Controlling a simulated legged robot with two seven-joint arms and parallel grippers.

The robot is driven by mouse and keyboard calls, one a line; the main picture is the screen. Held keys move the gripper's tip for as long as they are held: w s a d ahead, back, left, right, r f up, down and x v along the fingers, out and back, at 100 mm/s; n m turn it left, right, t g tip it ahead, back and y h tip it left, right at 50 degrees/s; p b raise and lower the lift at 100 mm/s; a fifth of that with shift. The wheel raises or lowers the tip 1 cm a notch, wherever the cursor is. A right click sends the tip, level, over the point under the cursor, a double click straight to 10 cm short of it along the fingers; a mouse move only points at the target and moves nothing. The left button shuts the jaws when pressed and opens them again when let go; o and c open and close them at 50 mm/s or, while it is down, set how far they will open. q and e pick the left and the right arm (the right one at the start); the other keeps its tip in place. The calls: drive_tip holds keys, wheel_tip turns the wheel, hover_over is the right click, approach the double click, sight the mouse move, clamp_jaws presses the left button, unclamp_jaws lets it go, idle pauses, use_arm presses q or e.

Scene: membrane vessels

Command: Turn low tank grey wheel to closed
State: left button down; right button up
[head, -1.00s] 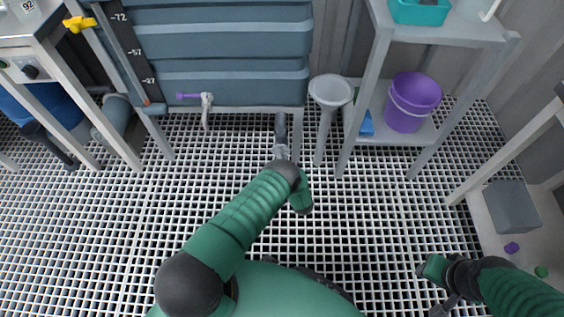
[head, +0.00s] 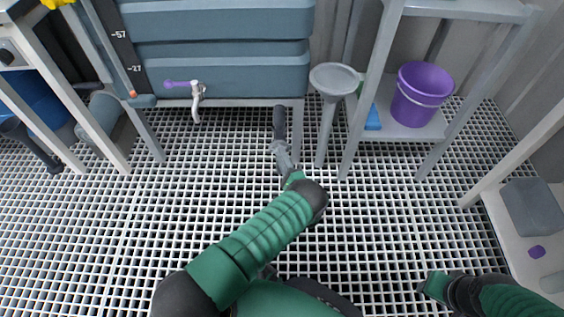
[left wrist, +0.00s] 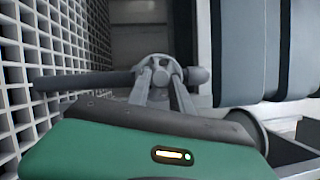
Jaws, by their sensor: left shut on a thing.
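My left gripper (head: 281,148) reaches down in front of the blue-grey tank (head: 215,78), below its lower right corner. In the left wrist view, its fingers (left wrist: 162,88) are closed around a round grey part with a hub (left wrist: 162,72), which looks like the grey wheel. A dark bar or pipe (left wrist: 90,80) runs sideways behind it. In the head view, a dark grey cylinder (head: 279,122) stands just beyond the fingertips; the wheel itself is mostly hidden there. My right gripper (head: 436,287) is low at the right, away from the tank, its fingers not clear.
A tap with a purple lever (head: 182,84) is on the tank front. A grey funnel on a post (head: 336,78) stands right of my left gripper, beside a shelf rack holding a purple bucket (head: 418,95). A grey box (head: 532,207) is at the right. The grated floor is open.

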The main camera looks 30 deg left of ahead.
use_arm(q)
drive_tip(key=shift+s+d+f+m+t+b, duration=0.15)
drive_tip(key=shift+m+t+b, duration=0.1)
drive_tip(key=shift+m+b, duration=0.35)
drive_tip(key=shift+w+a+f+m+t+b, duration=0.1)
drive_tip(key=shift+m+t+b, duration=0.25)
drive_tip(key=shift+m, duration=0.45)
drive_tip(key=shift+s+d+f+m+t+b, duration=0.1)
drive_tip(key=shift+f+m+t+b, duration=0.1)
drive_tip(key=shift+m+b, duration=0.4)
drive_tip(key=shift+m, duration=0.3)
drive_tip(key=c, duration=1.1)
unclamp_jaws()
drive_tip(key=shift+r, duration=0.1)
drive_tip(key=shift+c, duration=0.2)
drive_tip(key=p+v, duration=0.5)
drive_tip(key=v, duration=1.1)
drive_tip(key=shift+d+f+p, duration=0.25)
drive_tip(key=shift+d+p, duration=0.05)
